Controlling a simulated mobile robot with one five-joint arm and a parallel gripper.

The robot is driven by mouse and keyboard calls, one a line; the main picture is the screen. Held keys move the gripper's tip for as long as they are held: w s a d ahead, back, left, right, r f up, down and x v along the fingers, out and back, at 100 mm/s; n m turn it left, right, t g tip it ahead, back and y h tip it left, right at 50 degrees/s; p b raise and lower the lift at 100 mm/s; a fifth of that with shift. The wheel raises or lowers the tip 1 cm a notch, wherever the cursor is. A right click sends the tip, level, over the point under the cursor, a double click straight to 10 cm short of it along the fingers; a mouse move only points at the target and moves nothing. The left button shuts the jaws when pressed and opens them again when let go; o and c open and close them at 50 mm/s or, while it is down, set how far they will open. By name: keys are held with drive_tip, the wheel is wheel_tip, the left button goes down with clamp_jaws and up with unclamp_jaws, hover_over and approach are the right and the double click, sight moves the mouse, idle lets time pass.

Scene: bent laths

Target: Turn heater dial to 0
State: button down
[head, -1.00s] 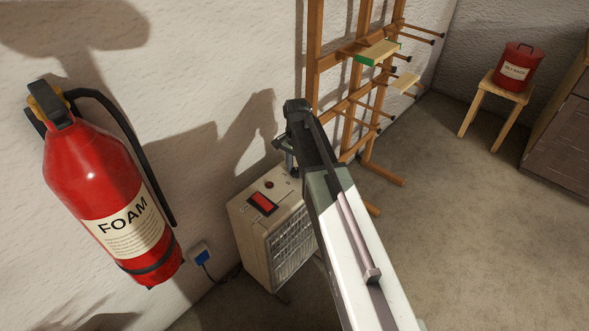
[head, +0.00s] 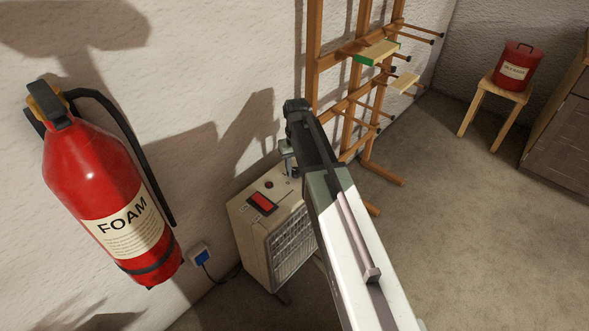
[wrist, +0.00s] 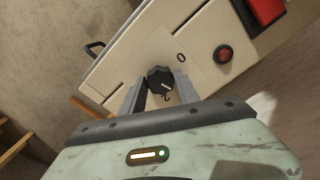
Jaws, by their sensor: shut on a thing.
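The heater (head: 250,226) is a cream box on the floor against the wall, with a front grille. Its black dial (wrist: 158,79) is on the top panel in the wrist view. A "0" is printed beyond the dial, to its upper right, and a "2" on the near side. The dial's white mark sits on its near side, towards the "2" and off the "0". My gripper (wrist: 161,80) has a finger on each side of the dial and is shut on it. In the head view my gripper (head: 289,163) hides the dial.
A red rocker switch (head: 262,203) and a red lamp (head: 269,184) are on the heater top. A red foam extinguisher (head: 105,190) hangs on the wall to the left. A wooden rack (head: 350,110) stands behind my arm.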

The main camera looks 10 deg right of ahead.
sight(296, 171)
drive_tip(key=n, duration=1.1)
drive_tip(key=shift+n, duration=0.4)
drive_tip(key=shift+a+n, duration=0.1)
drive_tip(key=shift+n, duration=1.4)
drive_tip(key=shift+s, duration=0.1)
drive_tip(key=c, duration=0.9)
unclamp_jaws()
drive_tip(key=shift+r+p, duration=0.25)
drive_tip(key=shift+p, duration=0.05)
wheel_tip(296, 171, up, 8)
drive_tip(key=p, duration=0.7)
drive_tip(key=shift+f, duration=0.3)
